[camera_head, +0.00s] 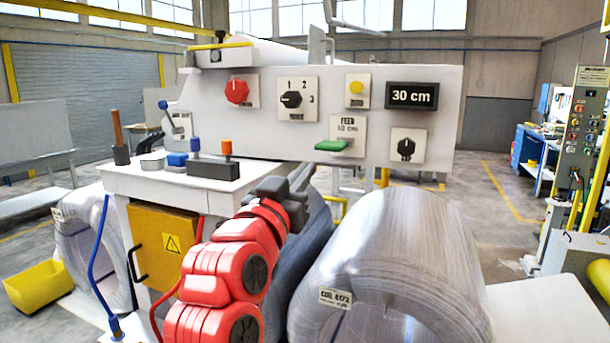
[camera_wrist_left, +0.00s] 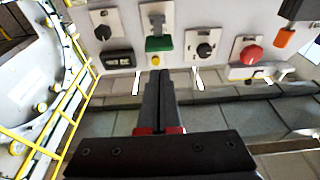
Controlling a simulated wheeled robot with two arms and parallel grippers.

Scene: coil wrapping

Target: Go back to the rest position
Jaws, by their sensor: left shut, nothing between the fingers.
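My left arm is red and reaches up from the bottom of the head view. Its dark gripper (camera_head: 302,178) is in front of the lower edge of the white control panel (camera_head: 270,135), left of the green feed lever (camera_head: 332,145). In the left wrist view the two black fingers (camera_wrist_left: 160,76) are together with nothing between them. Their tips point at the panel, close to the green lever (camera_wrist_left: 159,44) in the picture; I see no clear contact. My right gripper is not in view.
The display (camera_head: 412,96) reads 30 cm. A large wrapped coil (camera_head: 400,240) stands right of my arm, and another coil (camera_head: 88,245) is at the left. A white table (camera_head: 130,180) carries small tools. A control post (camera_head: 580,140) stands at the far right.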

